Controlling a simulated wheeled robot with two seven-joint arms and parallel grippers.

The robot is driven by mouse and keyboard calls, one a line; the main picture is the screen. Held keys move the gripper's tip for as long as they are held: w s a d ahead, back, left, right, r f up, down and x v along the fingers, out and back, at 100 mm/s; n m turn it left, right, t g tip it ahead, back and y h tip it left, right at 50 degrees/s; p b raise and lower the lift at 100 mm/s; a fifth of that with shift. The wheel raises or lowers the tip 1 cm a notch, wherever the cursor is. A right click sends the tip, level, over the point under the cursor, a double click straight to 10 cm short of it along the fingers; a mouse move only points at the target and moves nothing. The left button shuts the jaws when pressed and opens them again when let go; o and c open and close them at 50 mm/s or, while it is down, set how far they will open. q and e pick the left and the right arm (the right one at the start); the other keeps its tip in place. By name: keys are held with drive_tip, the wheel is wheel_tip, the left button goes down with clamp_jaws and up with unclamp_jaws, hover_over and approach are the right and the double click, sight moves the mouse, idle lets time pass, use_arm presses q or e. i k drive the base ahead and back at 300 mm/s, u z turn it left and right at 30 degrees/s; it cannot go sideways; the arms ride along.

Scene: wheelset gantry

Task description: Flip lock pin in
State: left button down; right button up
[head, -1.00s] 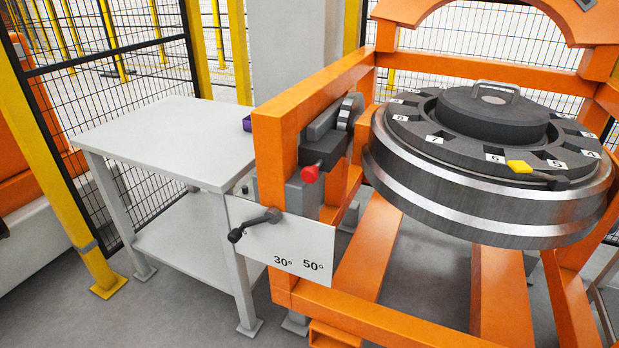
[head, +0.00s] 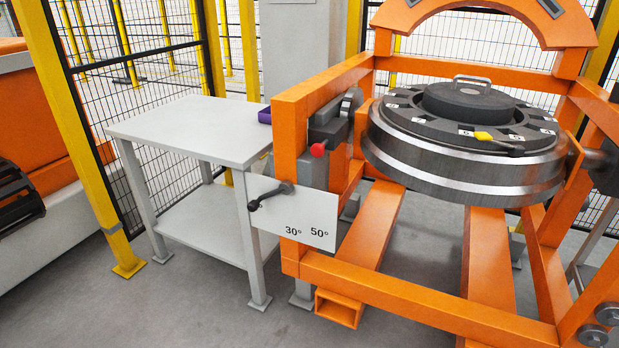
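A dark lever with a black knob (head: 255,204) sits on the white plate (head: 310,229) marked 30° and 50°, on the near left post of the orange gantry. A red knob (head: 318,150) sticks out of a dark mechanism (head: 337,127) above it, beside the wheelset. I cannot tell which of the two is the lock pin. The steel wheelset (head: 465,165) lies with its numbered ring facing up, and a yellow marker (head: 483,136) is on the ring. Neither gripper is in view.
The orange gantry frame (head: 395,300) has low beams near the floor. A white table (head: 185,129) with a lower shelf stands left of it, a purple item (head: 265,116) on its right edge. Yellow-posted mesh fencing (head: 75,130) stands behind. Grey floor in front is clear.

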sight(317, 150)
drive_tip(key=z, duration=0.55)
drive_tip(key=i, duration=1.15)
drive_tip(key=u, duration=0.55)
